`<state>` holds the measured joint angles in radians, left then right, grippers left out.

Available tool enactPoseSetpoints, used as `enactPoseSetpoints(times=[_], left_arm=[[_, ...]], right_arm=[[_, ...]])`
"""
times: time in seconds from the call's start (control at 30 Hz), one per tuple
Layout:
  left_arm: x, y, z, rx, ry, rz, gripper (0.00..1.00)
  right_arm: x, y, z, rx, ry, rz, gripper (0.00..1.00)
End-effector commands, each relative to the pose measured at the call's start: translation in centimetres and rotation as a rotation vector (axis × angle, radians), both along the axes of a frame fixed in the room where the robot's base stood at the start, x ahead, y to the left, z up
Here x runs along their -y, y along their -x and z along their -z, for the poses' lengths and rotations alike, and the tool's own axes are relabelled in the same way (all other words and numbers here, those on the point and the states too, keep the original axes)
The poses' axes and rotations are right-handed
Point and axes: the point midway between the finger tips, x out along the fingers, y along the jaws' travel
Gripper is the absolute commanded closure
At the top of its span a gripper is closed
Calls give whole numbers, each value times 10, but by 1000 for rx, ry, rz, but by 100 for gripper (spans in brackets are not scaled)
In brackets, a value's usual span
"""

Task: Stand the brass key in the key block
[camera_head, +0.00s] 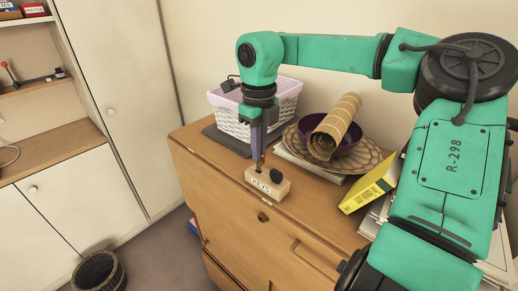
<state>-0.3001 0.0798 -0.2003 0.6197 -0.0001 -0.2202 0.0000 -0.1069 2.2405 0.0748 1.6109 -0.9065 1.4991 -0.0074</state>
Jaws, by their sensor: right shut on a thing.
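The key block (267,187) is a small wooden block with a lettered label on its front, near the front edge of the bureau top. A dark round-headed piece (276,176) stands up at its right part. My right gripper (258,156) points down just above the left part of the block. It is shut on the brass key (260,165), of which only a small yellowish part shows under the fingertips. I cannot tell whether the key's lower end is in the block or just above it. My left gripper is not in view.
The bureau top (315,205) is bare right of the block. Behind stand a white basket (232,122), a woven plate with a purple bowl (352,148) and a rolled bamboo mat (334,125). A yellow box (372,186) stands to the right.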

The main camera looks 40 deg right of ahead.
Motion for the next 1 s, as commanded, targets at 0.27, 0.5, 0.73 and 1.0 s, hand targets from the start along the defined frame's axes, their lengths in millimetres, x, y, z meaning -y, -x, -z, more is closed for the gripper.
enactPoseSetpoints(times=[0.27,0.5,0.73,1.0], left_arm=[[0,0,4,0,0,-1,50],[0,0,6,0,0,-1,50],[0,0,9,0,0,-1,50],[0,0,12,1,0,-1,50]], right_arm=[[0,0,5,0,0,0,100],[0,0,9,0,0,0,100],[0,0,12,0,0,0,100],[0,0,16,0,0,0,100]])
